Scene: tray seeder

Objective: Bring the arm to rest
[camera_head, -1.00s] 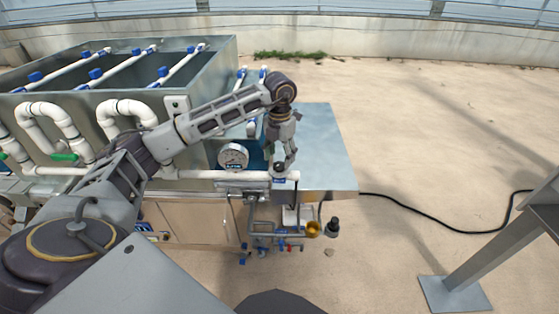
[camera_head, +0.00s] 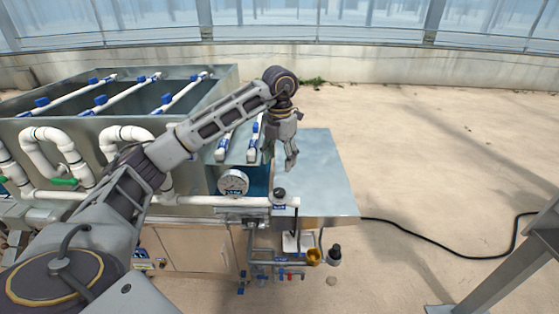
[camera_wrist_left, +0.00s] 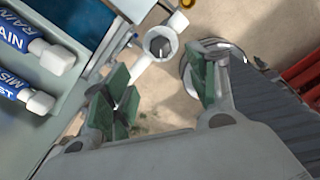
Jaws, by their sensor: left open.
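My left arm reaches in from the left in the head view and bends down at its wrist over the machine's metal side shelf. My left gripper (camera_head: 280,160) hangs there with its fingers pointing down, beside the white pipes with blue fittings. In the left wrist view the left gripper (camera_wrist_left: 160,105) shows its two green-padded fingers spread apart with nothing between them. A white pipe end (camera_wrist_left: 160,43) shows beyond the fingertips. My right gripper is in neither view.
A grey metal tank (camera_head: 200,125) with white pipes stands at the left. The metal shelf (camera_head: 325,175) is bare at right. A black cable (camera_head: 440,248) crosses the open floor, and a grey post (camera_head: 500,255) stands at right.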

